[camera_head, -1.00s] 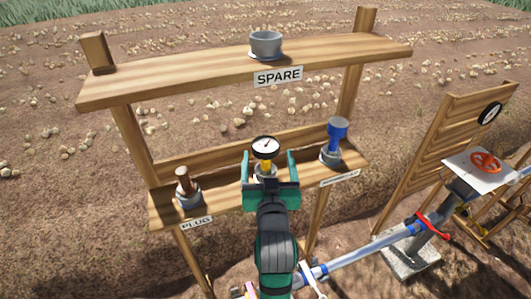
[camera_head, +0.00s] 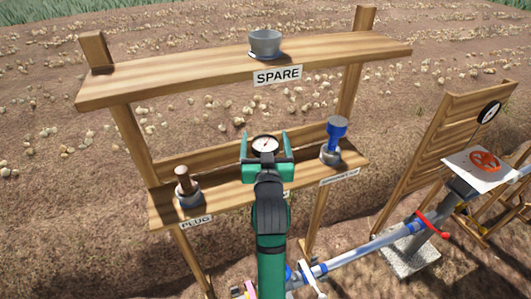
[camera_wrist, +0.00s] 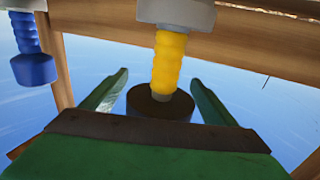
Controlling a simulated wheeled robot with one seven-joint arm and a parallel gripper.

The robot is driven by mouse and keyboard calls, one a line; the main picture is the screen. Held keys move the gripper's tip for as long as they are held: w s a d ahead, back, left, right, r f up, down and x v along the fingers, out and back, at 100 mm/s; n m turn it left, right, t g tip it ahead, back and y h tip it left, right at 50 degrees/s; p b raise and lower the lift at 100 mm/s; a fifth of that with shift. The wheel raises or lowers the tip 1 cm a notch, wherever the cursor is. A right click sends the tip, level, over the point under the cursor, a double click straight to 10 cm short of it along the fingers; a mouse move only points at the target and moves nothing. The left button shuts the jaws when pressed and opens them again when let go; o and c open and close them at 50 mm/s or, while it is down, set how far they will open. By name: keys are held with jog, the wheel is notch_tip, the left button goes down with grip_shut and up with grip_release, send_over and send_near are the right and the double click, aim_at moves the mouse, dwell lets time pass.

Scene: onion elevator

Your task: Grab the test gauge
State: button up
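The test gauge (camera_head: 265,144) has a round white dial with a black rim and stands on the lower shelf, between the plug and the blue tool. In the wrist view its yellow ribbed stem (camera_wrist: 170,62) runs between a grey holder and the dark gauge body (camera_wrist: 160,104). My gripper (camera_head: 265,138) is open, with one green finger on each side of the gauge. The wrist view also shows the open gripper (camera_wrist: 160,95), with gaps between the fingers and the gauge. In the head view my gripper hides the stem and holder.
A brown-handled plug (camera_head: 186,187) stands left on the shelf (camera_head: 224,194); a blue tool (camera_head: 335,138) stands right. A grey cup (camera_head: 265,43) sits on the upper SPARE shelf (camera_head: 180,74). A pipe with a red lever (camera_head: 434,228) runs at lower right.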

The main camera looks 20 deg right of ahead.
jog(key=c, duration=1.2)
